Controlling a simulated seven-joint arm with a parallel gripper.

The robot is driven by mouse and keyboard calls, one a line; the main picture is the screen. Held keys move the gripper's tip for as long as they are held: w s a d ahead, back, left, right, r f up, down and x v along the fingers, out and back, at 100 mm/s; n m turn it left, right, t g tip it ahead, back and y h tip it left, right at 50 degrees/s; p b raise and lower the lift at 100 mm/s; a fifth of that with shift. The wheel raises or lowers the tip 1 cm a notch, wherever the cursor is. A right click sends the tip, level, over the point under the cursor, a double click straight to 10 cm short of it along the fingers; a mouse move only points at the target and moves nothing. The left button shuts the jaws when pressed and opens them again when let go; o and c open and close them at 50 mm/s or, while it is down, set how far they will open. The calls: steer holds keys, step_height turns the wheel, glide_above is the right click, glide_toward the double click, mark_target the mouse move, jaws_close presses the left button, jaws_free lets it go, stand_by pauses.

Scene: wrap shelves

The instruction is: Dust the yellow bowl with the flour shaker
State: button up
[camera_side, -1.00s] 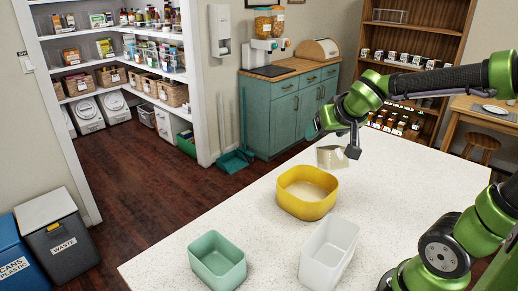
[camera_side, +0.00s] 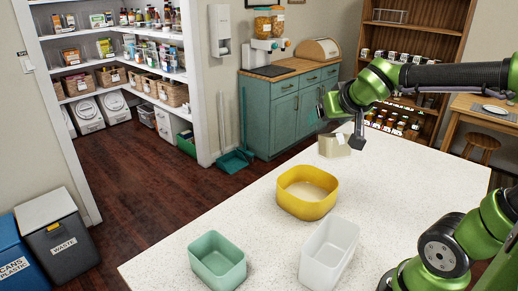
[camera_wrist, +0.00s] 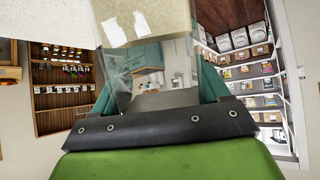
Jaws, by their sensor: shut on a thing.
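The yellow bowl (camera_side: 307,209) stands on the pale speckled counter, with a pale patch on its inside floor. The flour shaker (camera_side: 334,146) appears as a beige box-like container near the counter's far edge, behind and above the bowl in the picture. My gripper (camera_side: 341,127) is shut on it, apart from the bowl. In the wrist view the shaker (camera_wrist: 155,22) fills the top middle and shows white patches. Whether its underside touches the counter, and whether flour is coming out, I cannot tell.
A mint green bin (camera_side: 217,262) and a white bin (camera_side: 329,252) stand on the counter (camera_side: 400,200) in front of the bowl. The counter right of the bowl is clear. A teal cabinet (camera_side: 285,110) and a wooden shelf (camera_side: 415,35) stand beyond the counter.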

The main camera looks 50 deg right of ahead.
steer(key=shift+r, duration=2.05)
